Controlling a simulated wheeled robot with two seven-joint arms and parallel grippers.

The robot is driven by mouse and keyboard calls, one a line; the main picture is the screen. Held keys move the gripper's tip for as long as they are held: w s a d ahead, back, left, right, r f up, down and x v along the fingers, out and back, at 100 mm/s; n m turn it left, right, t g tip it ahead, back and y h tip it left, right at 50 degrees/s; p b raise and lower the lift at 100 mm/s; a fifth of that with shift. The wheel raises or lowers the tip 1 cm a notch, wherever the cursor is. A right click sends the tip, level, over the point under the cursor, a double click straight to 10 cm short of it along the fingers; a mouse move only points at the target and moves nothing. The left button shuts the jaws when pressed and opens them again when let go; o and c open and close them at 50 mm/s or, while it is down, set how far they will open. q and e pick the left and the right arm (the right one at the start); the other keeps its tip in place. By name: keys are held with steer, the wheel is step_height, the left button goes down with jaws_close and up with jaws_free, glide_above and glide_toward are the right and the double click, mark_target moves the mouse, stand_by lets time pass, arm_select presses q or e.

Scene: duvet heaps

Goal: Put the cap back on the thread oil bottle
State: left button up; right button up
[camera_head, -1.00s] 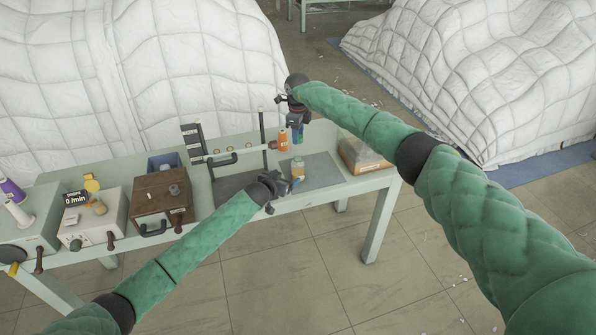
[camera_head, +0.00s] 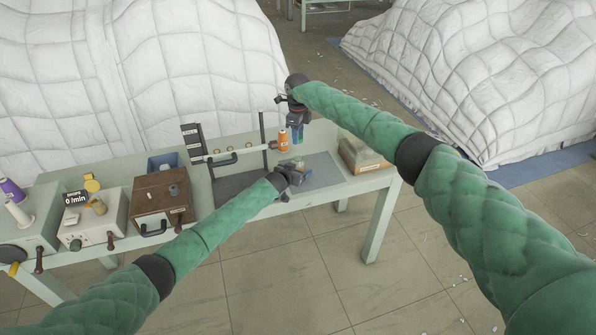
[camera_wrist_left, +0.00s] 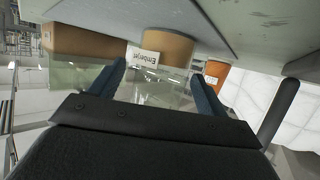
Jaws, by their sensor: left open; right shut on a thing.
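The thread oil bottle shows in the left wrist view (camera_wrist_left: 165,48), upside down in the picture, with amber oil, a white label and a clear glass part. My left gripper (camera_head: 299,170) is open, with its blue fingers (camera_wrist_left: 160,92) on either side of the clear part. I cannot tell whether they touch it. In the head view this gripper mostly hides the bottle.
The pale green table (camera_head: 342,185) carries a grey mat, a rack with a post (camera_head: 263,130), a brown wooden box (camera_head: 160,195) and a counter device (camera_head: 98,215) to the left. A tray with a box (camera_head: 362,158) stands at the right end. White duvet heaps lie behind.

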mark_target(298, 155)
arm_select(q)
steer(key=shift+w+d+f, duration=0.15)
steer(key=shift+w, duration=0.2)
steer(key=c, duration=1.5)
arm_select(e)
steer(key=shift+f, duration=2.45)
steer(key=shift+f, duration=0.85)
steer(key=shift+f, duration=0.6)
